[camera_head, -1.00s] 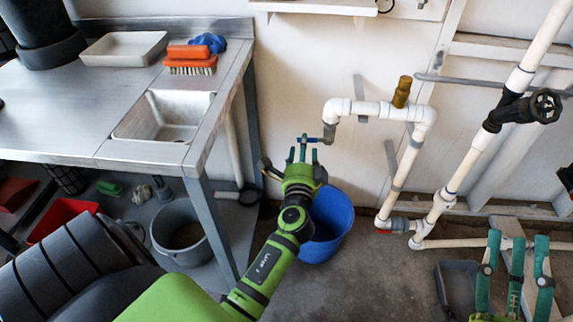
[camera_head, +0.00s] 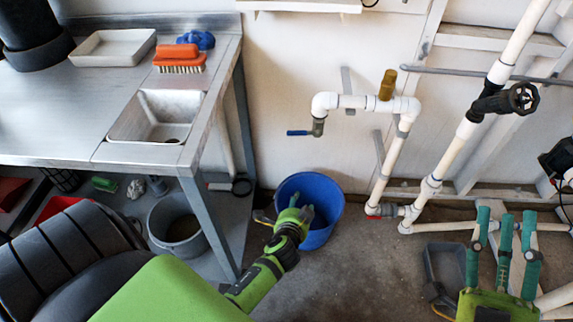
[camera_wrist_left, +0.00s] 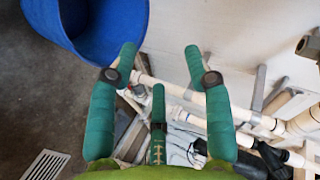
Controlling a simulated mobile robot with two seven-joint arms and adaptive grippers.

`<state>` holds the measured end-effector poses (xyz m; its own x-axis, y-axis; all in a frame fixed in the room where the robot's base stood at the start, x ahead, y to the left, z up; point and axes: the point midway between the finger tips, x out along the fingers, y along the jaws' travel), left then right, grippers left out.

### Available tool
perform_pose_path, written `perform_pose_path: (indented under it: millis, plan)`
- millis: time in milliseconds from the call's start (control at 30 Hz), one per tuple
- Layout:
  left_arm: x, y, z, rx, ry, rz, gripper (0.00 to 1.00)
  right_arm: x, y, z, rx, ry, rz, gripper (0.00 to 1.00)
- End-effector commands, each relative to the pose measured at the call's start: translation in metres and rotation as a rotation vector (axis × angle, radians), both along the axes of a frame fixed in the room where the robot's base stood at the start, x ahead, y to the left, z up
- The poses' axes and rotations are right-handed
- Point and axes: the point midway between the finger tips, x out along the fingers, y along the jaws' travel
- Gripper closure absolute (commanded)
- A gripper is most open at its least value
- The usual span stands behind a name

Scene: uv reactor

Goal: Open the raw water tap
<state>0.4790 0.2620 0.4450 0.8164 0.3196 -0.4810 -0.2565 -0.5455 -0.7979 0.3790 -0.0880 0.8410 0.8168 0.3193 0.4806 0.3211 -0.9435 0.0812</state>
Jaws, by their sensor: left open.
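A tap with a grey body (camera_head: 318,127) hangs from the left end of the white pipe on the wall. Its blue lever (camera_head: 298,133) points left, roughly level. My left gripper (camera_head: 300,209) is open and empty, below the tap and in front of the blue bucket (camera_head: 334,224); it does not touch the lever. In the left wrist view its spread fingers (camera_wrist_left: 163,65) have nothing between them. My right gripper (camera_head: 506,240) is at the lower right, fingers apart and empty, far from the tap. I cannot tell whether water flows.
A metal sink bench (camera_head: 70,115) stands at left, with a grey bucket (camera_head: 178,228) below. The wall around the tap is clear.

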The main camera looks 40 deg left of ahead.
Motion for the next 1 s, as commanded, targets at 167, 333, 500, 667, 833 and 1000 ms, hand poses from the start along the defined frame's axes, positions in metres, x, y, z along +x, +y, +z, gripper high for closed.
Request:
perform_pose_path:
  millis: [167,333,500,667,833,1000]
  plan:
    - [-0.020,-0.010,-0.027,-0.108,0.068,0.013,0.50,0.000,0.000,0.009,0.000,0.000,0.000,0.60]
    - [-0.041,-0.019,-0.053,-0.208,0.134,0.037,0.50,0.000,0.000,0.016,0.000,0.000,0.000,0.60]
    - [-0.064,-0.028,-0.076,-0.304,0.199,0.067,0.50,0.000,0.000,0.022,0.000,0.000,0.000,0.60]
    - [-0.087,-0.035,-0.095,-0.384,0.258,0.101,0.50,0.000,0.000,0.027,0.000,0.000,0.000,0.60]
    - [-0.105,-0.040,-0.108,-0.445,0.303,0.132,0.50,0.000,0.000,0.031,0.000,0.000,0.000,0.60]
    - [-0.114,-0.043,-0.115,-0.476,0.325,0.148,0.50,0.000,0.000,0.032,0.000,0.000,0.000,0.60]
